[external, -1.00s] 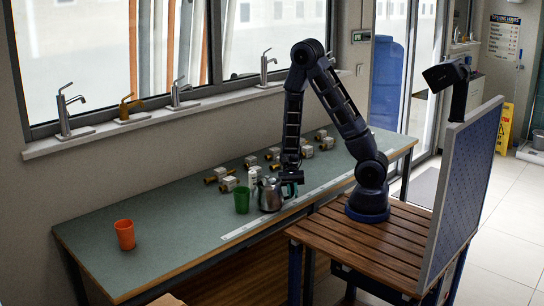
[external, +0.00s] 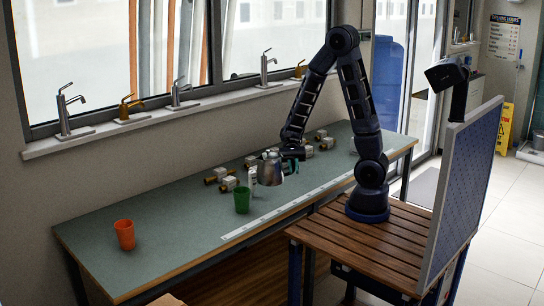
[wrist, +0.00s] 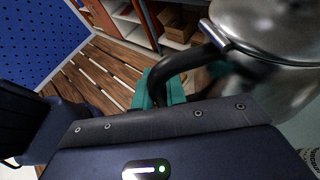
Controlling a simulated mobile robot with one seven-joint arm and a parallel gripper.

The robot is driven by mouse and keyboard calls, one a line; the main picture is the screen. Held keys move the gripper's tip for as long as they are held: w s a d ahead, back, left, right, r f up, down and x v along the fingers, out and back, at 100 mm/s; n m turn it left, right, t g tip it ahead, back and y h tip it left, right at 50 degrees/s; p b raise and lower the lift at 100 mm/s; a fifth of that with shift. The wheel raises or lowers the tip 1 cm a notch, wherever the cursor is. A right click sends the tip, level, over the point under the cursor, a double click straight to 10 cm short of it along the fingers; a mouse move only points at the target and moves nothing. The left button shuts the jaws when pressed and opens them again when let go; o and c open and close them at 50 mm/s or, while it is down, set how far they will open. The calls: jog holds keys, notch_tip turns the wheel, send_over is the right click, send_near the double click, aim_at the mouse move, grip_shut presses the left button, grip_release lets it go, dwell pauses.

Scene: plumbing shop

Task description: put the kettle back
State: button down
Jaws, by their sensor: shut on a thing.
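The kettle (external: 269,170) is a shiny metal pot with a black handle. In the external view it hangs tilted above the bench, beside the green cup. My gripper (external: 291,167) is shut on its handle. In the wrist view the kettle's body and lid (wrist: 275,50) fill the upper right. The dark handle (wrist: 190,66) runs down to my teal fingertips (wrist: 165,90), which are partly hidden by the gripper body.
Several brass and white fittings (external: 222,178) lie at the back. An orange cup (external: 124,234) stands on the left. The bench (external: 180,225) between the cups is clear.

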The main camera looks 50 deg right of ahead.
notch_tip(320, 180, up, 12)
jog(key=w+a+m+t+y, duration=0.2)
jog(key=w+a+m+t, duration=0.4)
jog(key=w+a, duration=0.95)
jog(key=w+a+m+t+y, duration=0.2)
jog(key=w+a+m+t, duration=0.35)
jog(key=w+a, duration=1)
jog(key=shift+t, duration=0.35)
jog(key=s+a+f, duration=0.1)
jog(key=f, duration=0.7)
jog(key=s+a+f, duration=0.1)
jog(key=f, duration=0.7)
jog(key=s+a+f, duration=0.2)
jog(key=f, duration=0.6)
jog(key=shift+s+f, duration=0.1)
jog(key=shift+f, duration=0.3)
jog(key=c, duration=1.5)
grip_release()
jog(key=shift+f, duration=0.1)
jog(key=shift+o, duration=0.3)
